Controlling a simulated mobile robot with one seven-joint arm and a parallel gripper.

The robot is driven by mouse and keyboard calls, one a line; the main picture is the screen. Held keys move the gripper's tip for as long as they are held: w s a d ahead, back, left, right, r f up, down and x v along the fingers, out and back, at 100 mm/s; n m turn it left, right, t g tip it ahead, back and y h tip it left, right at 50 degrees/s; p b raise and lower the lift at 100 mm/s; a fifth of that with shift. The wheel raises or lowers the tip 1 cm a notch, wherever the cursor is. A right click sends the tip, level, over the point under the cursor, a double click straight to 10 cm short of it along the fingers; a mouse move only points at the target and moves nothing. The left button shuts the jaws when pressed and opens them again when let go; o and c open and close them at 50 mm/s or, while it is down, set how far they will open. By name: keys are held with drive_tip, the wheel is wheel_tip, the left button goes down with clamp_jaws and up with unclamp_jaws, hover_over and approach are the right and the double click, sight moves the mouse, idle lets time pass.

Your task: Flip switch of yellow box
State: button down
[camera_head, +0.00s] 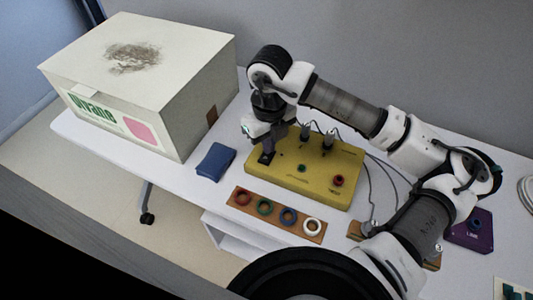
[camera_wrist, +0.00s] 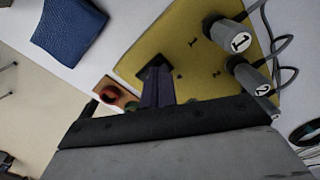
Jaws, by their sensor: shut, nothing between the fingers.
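The yellow box (camera_head: 322,188) lies on the white table below my arm; it also fills the upper middle of the wrist view (camera_wrist: 190,42). My gripper (camera_head: 265,152) is shut and empty, pointing down at the left end of the box. In the wrist view, the dark fingers (camera_wrist: 156,82) reach a small black part (camera_wrist: 154,62) on the box's top, which looks like the switch. The fingers cover most of it, so its position and whether they touch it cannot be told. A green button (camera_head: 301,168) and a red knob (camera_head: 338,181) are on the box.
Two plugs (camera_wrist: 234,38) marked 1 and 2 stand in the box with grey cables. A blue pouch (camera_head: 215,161) lies to the left, a large white carton (camera_head: 140,85) beyond it. A wooden strip with coloured rings (camera_head: 275,217) lies in front. A purple box (camera_head: 473,232) is at right.

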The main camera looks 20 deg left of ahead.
drive_tip(key=shift+r+p, duration=1.2)
drive_tip(key=shift+r, duration=2.15)
drive_tip(key=shift+s, duration=0.1)
